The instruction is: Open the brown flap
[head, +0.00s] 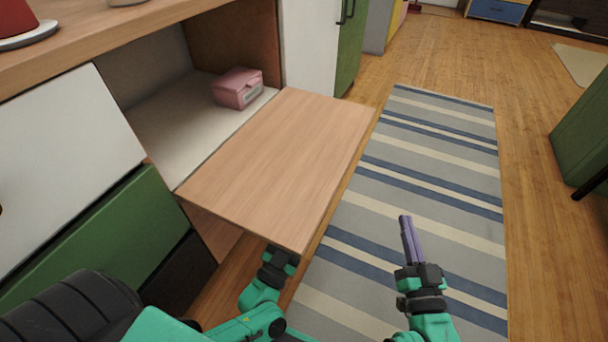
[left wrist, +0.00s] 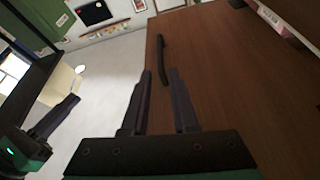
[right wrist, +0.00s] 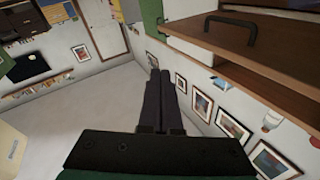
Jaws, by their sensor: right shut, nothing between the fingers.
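The brown flap (head: 275,165) is folded down and lies about level in front of its cabinet compartment in the head view. Its outer face (left wrist: 225,90) fills the right of the left wrist view, with a dark bar handle (left wrist: 163,60) on it. The handle also shows in the right wrist view (right wrist: 231,28). My left gripper (left wrist: 160,75) is under the flap, its fingers apart and empty, near the handle; the flap hides its fingers in the head view. My right gripper (head: 405,220) is shut and empty, to the right of the flap above the rug.
A pink box (head: 238,88) sits inside the open compartment. A white door (head: 65,165) and a green drawer front (head: 95,240) are left of the flap. The striped rug (head: 420,150) and wood floor to the right are clear. A green piece of furniture (head: 585,140) stands at the far right.

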